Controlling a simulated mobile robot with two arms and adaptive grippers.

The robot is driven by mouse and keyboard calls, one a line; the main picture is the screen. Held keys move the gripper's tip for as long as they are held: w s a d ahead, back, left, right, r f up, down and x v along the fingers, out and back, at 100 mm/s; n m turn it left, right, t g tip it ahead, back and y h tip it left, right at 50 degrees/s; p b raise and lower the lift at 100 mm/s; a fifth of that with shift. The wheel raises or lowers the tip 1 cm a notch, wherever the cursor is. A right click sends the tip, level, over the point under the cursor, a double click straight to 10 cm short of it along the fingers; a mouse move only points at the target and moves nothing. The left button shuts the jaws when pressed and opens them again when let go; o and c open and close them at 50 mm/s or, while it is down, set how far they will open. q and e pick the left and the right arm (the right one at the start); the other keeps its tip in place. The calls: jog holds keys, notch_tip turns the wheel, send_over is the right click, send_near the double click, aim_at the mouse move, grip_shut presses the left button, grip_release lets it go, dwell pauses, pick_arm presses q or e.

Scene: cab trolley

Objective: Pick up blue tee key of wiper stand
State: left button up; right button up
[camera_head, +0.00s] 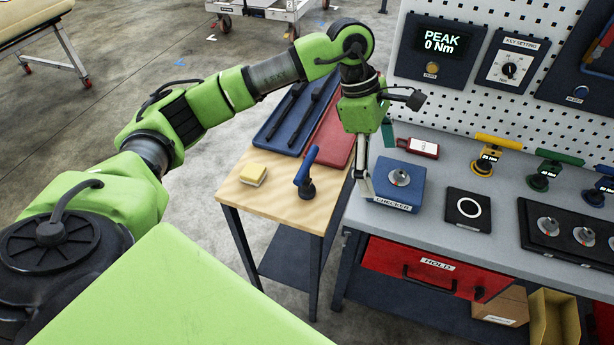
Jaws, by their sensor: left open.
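A blue tee key (307,168) stands upright near the front right corner of a small wooden-topped stand (262,205). Its handle is blue and its lower part is dark. The far finger is partly hidden. Another blue-handled key (603,185) stands at the bench's right edge. My right gripper is not in view.
The stand also holds a yellow block (253,175), a blue tray (272,135) with two black wipers, and a red tray (325,145). Yellow (490,142) and green (553,158) tee keys stand on the bench. A red HOLD drawer (415,268) is below.

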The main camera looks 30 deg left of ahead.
pick_arm(q)
jog(key=a+r+n+y, duration=0.1)
jog(key=a+r+y, duration=0.15)
jog(key=a, duration=0.55)
jog(key=a+r+y, duration=0.2)
jog(key=a+y, duration=0.1)
jog(key=a, duration=0.5)
send_over(307, 162)
jog(key=shift+g, duration=0.3)
jog(key=f, duration=0.8)
jog(key=shift+w+a, duration=0.15)
jog(key=shift+w, duration=0.1)
jog(key=shift+s+f+p, duration=0.1)
jog(key=shift+f+p, duration=0.4)
jog(key=shift+p, duration=0.1)
jog(key=f+p, duration=0.2)
jog(key=f, duration=0.2)
jog(key=shift+s+f, duration=0.1)
jog(key=shift+s, duration=0.1)
jog(key=shift+f, duration=0.2)
jog(key=c, duration=1.5)
